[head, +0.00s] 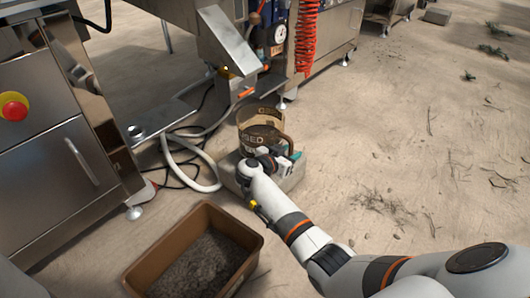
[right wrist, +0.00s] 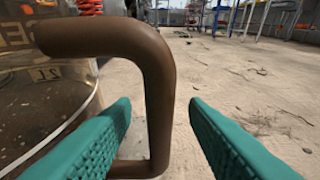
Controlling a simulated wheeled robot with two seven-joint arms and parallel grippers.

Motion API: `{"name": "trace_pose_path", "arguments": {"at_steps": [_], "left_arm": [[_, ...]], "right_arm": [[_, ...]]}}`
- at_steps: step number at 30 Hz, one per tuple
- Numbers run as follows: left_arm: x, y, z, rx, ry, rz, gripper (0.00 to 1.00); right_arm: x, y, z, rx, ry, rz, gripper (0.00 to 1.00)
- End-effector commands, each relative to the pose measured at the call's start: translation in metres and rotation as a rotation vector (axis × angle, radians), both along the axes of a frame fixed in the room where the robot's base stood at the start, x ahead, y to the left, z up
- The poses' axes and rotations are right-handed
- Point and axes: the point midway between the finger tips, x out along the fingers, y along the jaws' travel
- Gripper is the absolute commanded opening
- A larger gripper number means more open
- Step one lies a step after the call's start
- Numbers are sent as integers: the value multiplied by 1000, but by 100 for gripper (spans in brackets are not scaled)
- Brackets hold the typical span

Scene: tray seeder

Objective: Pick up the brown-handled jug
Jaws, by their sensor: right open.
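The brown-handled jug (head: 258,118) is a see-through brownish vessel with lettering, standing upright on a low pale block in the head view. In the right wrist view its body (right wrist: 40,100) fills the left side, and its thick brown handle (right wrist: 158,85) stands in front of the fingers. My right gripper (head: 285,160) is at the jug's near right side. Its teal fingers (right wrist: 160,128) are open, and the handle's upright part shows between them, nearer the left finger. Whether a finger touches the handle I cannot tell. My left gripper is not in view.
A brown crate (head: 254,241) of dark soil sits on the floor at the front. The pale block (head: 293,181) bears the jug. A steel machine with a chute (head: 228,42) and a red coiled hose (head: 306,38) stand behind. A pale hose (head: 190,180) lies left.

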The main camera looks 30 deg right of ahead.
Motion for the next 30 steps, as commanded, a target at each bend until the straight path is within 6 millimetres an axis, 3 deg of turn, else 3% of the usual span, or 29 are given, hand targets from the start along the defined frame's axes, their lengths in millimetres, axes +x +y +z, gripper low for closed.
{"name": "trace_pose_path", "arguments": {"at_steps": [2, 11, 18, 30], "left_arm": [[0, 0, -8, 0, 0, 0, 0], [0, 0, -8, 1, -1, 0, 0], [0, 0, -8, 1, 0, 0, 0], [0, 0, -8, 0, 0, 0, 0]], "right_arm": [[3, -6, -4, 0, -2, -1, 40], [4, -8, -2, 0, 0, 1, 40], [4, -8, -2, 0, 0, 1, 1], [3, -8, -2, 1, 0, 0, 0]]}}
